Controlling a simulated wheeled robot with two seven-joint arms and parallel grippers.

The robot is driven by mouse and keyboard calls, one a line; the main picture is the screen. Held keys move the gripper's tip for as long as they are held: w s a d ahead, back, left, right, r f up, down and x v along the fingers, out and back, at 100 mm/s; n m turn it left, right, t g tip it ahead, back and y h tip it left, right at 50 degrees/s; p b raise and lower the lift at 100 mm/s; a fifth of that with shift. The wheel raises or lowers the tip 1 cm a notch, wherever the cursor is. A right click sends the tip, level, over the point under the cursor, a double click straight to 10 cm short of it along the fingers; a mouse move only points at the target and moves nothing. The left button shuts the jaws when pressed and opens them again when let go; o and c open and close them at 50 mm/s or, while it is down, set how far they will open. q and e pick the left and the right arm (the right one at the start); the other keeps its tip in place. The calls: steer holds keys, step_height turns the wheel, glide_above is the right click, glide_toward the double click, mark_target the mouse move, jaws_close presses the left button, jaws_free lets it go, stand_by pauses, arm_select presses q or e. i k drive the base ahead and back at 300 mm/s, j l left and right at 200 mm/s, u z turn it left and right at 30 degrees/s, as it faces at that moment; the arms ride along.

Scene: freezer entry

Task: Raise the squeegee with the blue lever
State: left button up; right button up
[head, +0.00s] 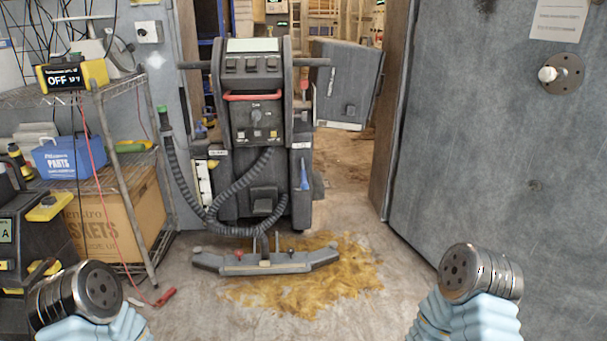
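A dark grey floor-cleaning machine (258,120) stands upright in the doorway, its control panel facing me. A small blue lever (304,178) is on the right side of its body, below a small white label. The wide grey squeegee (222,263) is at the foot of the machine, low at the floor, at the edge of a yellow-brown spill. A ribbed grey hose runs from the machine's left side down towards the squeegee. Parts of my two arms show at the bottom left and bottom right corners, well apart from the machine. No gripper fingers show.
A red handle (252,96) crosses the machine's front. A wire shelf (120,165) with boxes stands at left, with a red cable hanging to the floor. A big grey door (490,150) fills the right. The yellow-brown spill (310,290) lies on the floor; the floor before me is open.

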mark_target(305, 186)
steer(key=i+l, duration=0.25)
steer(key=i, duration=0.25)
steer(key=i+l, duration=0.25)
steer(key=i, duration=0.2)
steer(key=i+l, duration=0.25)
steer(key=i, duration=0.25)
steer(key=i+l, duration=0.3)
steer(key=i, duration=0.15)
steer(key=i+l, duration=0.25)
steer(key=i, duration=0.75)
steer(key=j+u, duration=0.05)
